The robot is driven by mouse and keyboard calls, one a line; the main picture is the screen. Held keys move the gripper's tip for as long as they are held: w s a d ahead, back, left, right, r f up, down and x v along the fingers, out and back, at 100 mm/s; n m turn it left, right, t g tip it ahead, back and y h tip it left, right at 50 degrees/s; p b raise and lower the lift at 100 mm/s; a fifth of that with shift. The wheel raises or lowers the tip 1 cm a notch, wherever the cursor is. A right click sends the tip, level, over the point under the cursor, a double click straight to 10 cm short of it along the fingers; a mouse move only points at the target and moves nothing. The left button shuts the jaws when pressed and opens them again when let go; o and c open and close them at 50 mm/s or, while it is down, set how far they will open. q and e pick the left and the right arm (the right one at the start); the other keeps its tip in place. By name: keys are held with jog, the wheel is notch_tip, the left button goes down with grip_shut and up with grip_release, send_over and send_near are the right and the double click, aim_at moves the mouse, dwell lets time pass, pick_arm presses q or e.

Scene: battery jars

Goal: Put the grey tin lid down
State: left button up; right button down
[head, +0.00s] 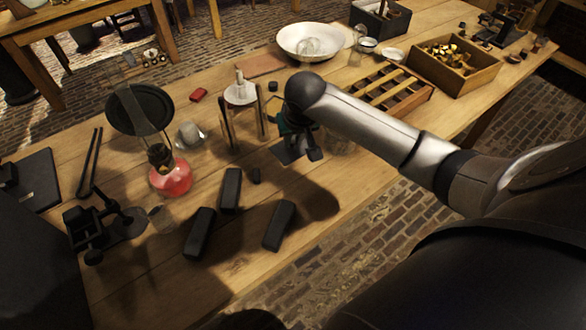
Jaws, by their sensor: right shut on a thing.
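My right gripper (303,148) reaches in from the right and points down over the middle of the table. It is shut on a flat, dark grey piece, which I take to be the grey tin lid (285,154). The lid shows at the left of the fingers, and the gripper hides part of it. I cannot tell whether the lid touches the table or hangs just above it. A clear glass jar (341,141) stands just right of the gripper, partly behind my arm. My left gripper is not in view.
Three black blocks (278,225) lie in front on the wooden table (330,222). A flask of red liquid (172,180) and a black stand (92,232) are at left. Upright rods (262,118) stand just left of the gripper. A slatted wooden rack (392,92) is behind my arm.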

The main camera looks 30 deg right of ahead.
aim_at(294, 154)
notch_tip(294, 154, down, 6)
jog(key=shift+f+b, duration=0.15)
jog(key=shift+b, duration=0.5)
notch_tip(294, 154, down, 4)
jog(key=shift+r+b, duration=0.25)
jog(key=shift+b, duration=0.35)
jog(key=shift+f, duration=0.15)
jog(key=shift+f, duration=0.15)
jog(key=c, duration=0.8)
grip_release()
